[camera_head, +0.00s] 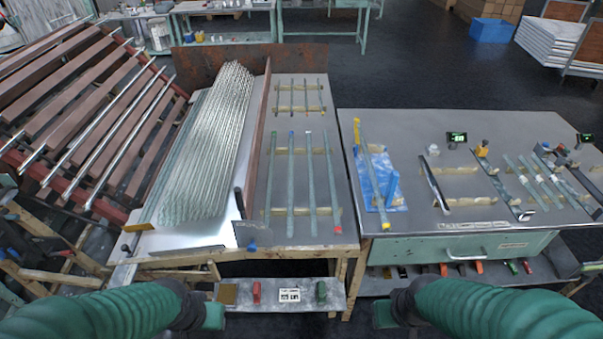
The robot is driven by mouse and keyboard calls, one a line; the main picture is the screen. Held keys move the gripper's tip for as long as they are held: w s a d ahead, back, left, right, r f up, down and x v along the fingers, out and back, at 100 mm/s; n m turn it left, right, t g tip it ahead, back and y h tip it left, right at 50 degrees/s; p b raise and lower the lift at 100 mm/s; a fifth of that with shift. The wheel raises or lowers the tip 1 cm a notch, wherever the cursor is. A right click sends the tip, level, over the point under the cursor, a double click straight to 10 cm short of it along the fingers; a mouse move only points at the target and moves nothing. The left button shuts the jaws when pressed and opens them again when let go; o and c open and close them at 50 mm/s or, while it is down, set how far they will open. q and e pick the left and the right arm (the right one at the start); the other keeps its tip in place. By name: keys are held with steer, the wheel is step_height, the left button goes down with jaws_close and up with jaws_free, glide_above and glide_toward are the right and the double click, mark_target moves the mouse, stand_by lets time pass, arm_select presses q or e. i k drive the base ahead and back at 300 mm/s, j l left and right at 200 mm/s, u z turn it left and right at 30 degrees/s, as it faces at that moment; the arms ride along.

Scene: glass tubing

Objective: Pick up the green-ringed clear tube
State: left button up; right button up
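Several clear tubes lie lengthwise on wooden rests on the middle bench. They include a left tube (270,185), a blue-tipped tube (290,180), a tube with a faint coloured top end (309,180) and a red-ended tube (331,185). I cannot tell for sure which one has a green ring; the marks are too small. My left gripper (214,316) is low at the front, below the middle bench's front edge and apart from the tubes. My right gripper (383,315) is low in front of the right bench. Their fingers are not clear, so open or shut cannot be told.
A large bundle of glass tubes (210,150) lies left of a brown upright divider (257,130). The right bench (410,128) holds more tubes, a blue sheet (374,178) and small devices. A low shelf (340,296) with coloured items is below the middle bench.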

mark_target(269, 183)
steer(key=i+u, duration=0.2)
steer(key=u, duration=0.25)
steer(key=i+l+u, duration=0.2)
steer(key=u, duration=0.25)
steer(key=i+l+u, duration=0.15)
steer(key=u, duration=0.3)
steer(key=i+l, duration=0.1)
steer(key=i, duration=0.3)
steer(key=i+l, duration=0.1)
steer(key=i, duration=0.3)
